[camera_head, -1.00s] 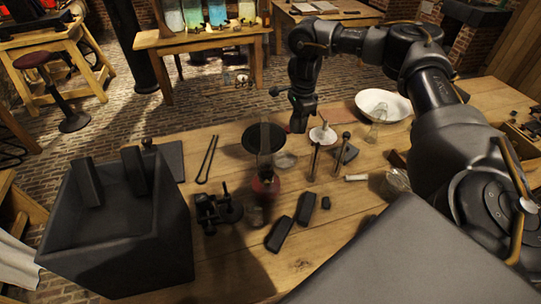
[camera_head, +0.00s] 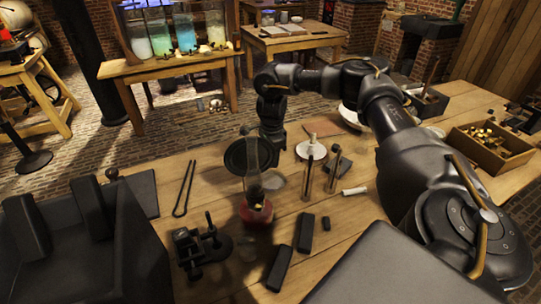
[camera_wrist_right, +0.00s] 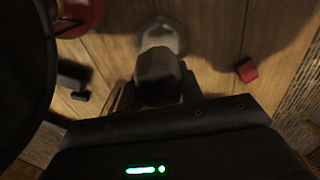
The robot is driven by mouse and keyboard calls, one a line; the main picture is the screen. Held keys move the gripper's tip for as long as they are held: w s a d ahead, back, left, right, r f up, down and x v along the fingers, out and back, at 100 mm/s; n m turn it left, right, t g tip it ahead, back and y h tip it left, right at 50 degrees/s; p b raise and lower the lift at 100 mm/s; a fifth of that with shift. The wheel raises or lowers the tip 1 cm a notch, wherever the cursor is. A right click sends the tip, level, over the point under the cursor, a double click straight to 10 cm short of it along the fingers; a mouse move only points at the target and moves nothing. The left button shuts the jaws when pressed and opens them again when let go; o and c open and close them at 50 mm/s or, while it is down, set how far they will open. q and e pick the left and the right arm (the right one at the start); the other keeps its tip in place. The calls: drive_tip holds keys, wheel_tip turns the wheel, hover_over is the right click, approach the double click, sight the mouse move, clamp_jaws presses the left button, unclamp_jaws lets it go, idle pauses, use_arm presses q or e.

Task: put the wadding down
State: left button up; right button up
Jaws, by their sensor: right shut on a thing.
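My right gripper (camera_wrist_right: 158,92) is shut on a dim grey lump, which I take to be the wadding (camera_wrist_right: 158,72). It points down over the wooden table in the right wrist view. In the head view the right arm's end (camera_head: 271,138) hangs just behind and right of a black disc (camera_head: 240,157) and a clear glass tube on a round red base (camera_head: 256,211). The fingertips and wadding cannot be made out there. A pale, blurred round thing (camera_wrist_right: 163,36) lies beyond the wadding; I cannot tell if they touch. My left gripper is not in view.
Two upright rods (camera_head: 320,178), a white stand (camera_head: 311,150) and a white roll (camera_head: 355,191) stand or lie right of the tube. Black blocks (camera_head: 305,232) and a black clamp (camera_head: 202,248) are nearer. A parts box (camera_head: 490,152) is at the right.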

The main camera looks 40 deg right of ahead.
hover_over(271, 182)
wheel_tip(271, 182, down, 5)
drive_tip(key=shift+r+p, duration=0.2)
drive_tip(key=shift+p, duration=0.2)
drive_tip(key=shift+s+f+p, duration=0.15)
drive_tip(key=shift+f+p, duration=0.2)
drive_tip(key=shift+f, duration=2)
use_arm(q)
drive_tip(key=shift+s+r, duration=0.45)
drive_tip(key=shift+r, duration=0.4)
use_arm(e)
drive_tip(key=shift+f, duration=0.1)
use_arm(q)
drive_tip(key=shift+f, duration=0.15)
use_arm(e)
drive_tip(key=o, duration=0.7)
drive_tip(key=shift+o, duration=0.2)
